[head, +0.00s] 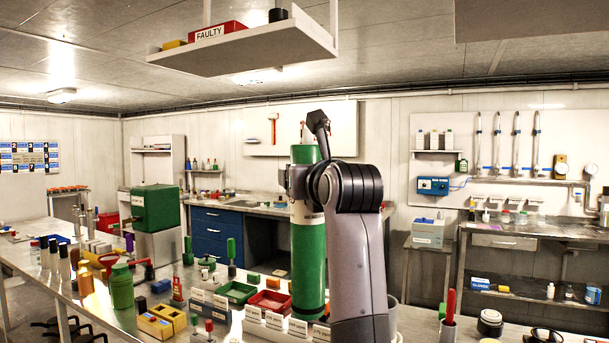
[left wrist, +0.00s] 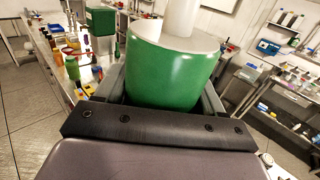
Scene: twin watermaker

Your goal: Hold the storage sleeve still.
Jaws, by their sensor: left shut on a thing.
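The storage sleeve, a tall green cylinder (head: 308,255) with a pale band of print, stands upright in the middle of the head view. In the head view my left arm hides part of the sleeve's right side and most of the gripper. My right gripper is not in view.
A bench (head: 60,272) with bottles, trays and a green box (head: 155,208) lies to the left and around the sleeve. A hanging shelf (head: 245,48) with a red FAULTY box (head: 219,32) is above. A red-handled tool (head: 450,305) stands at right.

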